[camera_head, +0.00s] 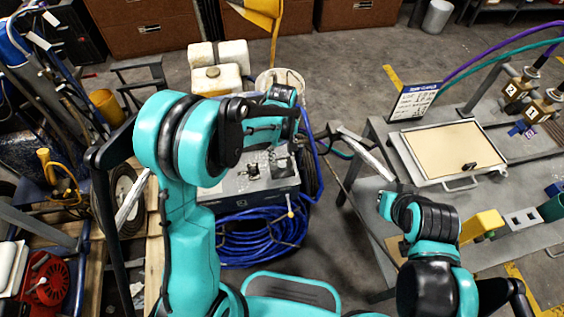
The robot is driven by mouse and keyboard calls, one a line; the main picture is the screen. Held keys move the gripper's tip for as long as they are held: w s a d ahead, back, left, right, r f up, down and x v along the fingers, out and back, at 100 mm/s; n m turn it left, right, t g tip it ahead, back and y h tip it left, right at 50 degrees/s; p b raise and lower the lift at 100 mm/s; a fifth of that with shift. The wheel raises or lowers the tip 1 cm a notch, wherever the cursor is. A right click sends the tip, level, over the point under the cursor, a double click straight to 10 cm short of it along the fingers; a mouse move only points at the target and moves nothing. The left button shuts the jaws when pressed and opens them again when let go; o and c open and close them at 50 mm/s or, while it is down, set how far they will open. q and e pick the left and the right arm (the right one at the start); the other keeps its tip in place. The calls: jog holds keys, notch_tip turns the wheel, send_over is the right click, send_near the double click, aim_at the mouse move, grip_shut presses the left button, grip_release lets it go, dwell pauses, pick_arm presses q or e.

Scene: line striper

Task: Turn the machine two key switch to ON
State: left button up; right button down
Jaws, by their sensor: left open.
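The line striper stands in front of me. Its grey control panel (247,182) carries small switches and knobs, partly covered by my left arm. I cannot make out which one is the machine two key switch, or its position. My left arm reaches forward over the machine, and my left gripper (277,151) is open, pointing down close above the panel's back part. I cannot tell whether it touches anything. My right arm (433,222) is folded at the lower right, away from the panel; its gripper cannot be made out.
The striper's handlebar grips (362,152) stick out on both sides. Blue hose (250,238) is coiled below the panel. White jugs (216,78) stand behind it. A metal table with a framed tray (452,152) and brass valves (538,107) is on the right; equipment crowds the left.

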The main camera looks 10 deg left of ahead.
aim_at(282, 164)
pick_arm(q)
notch_tip(282, 164, down, 5)
jog(key=shift+w+a+f+b, duration=0.1)
jog(key=shift+f+b, duration=0.1)
jog(key=shift+b, duration=0.55)
grip_shut()
